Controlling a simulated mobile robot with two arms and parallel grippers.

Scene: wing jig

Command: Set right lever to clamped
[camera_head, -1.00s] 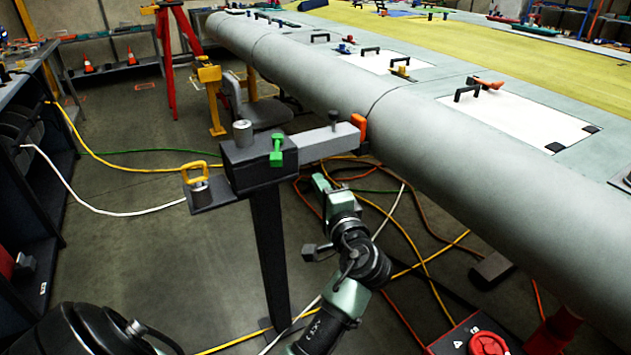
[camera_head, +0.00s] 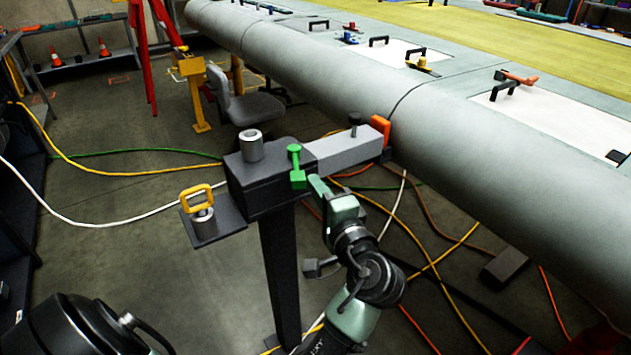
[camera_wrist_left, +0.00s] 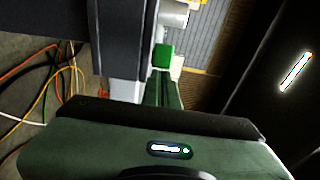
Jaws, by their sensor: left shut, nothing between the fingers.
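A dark jig post (camera_head: 280,270) carries a dark block (camera_head: 258,190) with a grey arm (camera_head: 345,150) reaching to the wing. A green lever (camera_head: 296,165) stands upright on the block's near right side. My left gripper (camera_head: 315,186) is shut and empty, its tip just right of the lever's lower end. I cannot tell whether they touch. In the left wrist view the green end of the lever (camera_wrist_left: 163,55) shows just beyond the shut fingers (camera_wrist_left: 165,88). My right gripper is not in view.
An orange pad (camera_head: 380,131) at the grey arm's end meets the wing's rounded edge (camera_head: 430,120). A yellow loop handle (camera_head: 196,197) stands on a low plate at the left. Cables (camera_head: 440,260) cross the floor. A chair (camera_head: 245,100) stands behind.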

